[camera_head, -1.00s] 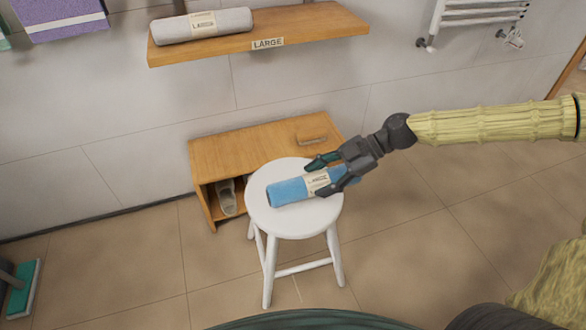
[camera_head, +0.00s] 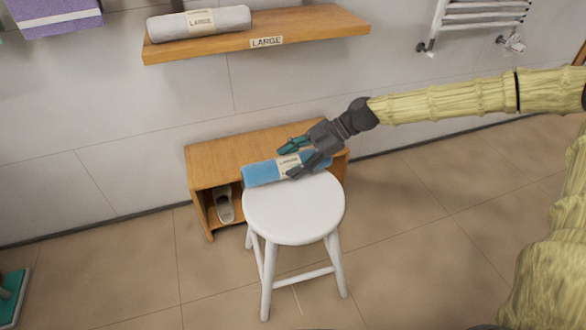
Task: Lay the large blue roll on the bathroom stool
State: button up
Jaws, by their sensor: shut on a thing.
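The large blue roll (camera_head: 262,173) has a pale band reading "LARGE" and lies about level. My gripper (camera_head: 291,160) is shut around it near its band, coming from the right. The white round bathroom stool (camera_head: 293,215) stands below and in front. In the picture the roll overlaps the far edge of the stool's seat and the top of the wooden bench behind. The seat is otherwise bare. I cannot tell whether the roll touches the seat or hangs above it.
The low wooden bench (camera_head: 215,160) with a shoe (camera_head: 224,205) inside stands against the wall behind the stool. A wall shelf (camera_head: 330,22) labelled "LARGE" holds a grey roll (camera_head: 225,20). A towel rail (camera_head: 480,22) is at upper right. Floor right of the stool is clear.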

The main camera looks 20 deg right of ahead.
jog(key=shift+f, duration=1)
jog(key=shift+f+b, duration=0.15)
jog(key=shift+b, duration=0.2)
jog(key=o, duration=1.2)
jog(key=shift+d+r, duration=0.2)
jog(key=shift+r, duration=0.05)
jog(key=p+v, duration=0.4)
jog(key=v, duration=0.6)
jog(key=shift+d+r, duration=0.15)
jog(key=shift+r, duration=0.05)
jog(key=shift+s+d+r+p, duration=0.1)
jog(key=shift+d+r+p, duration=0.2)
jog(key=shift+d, duration=0.25)
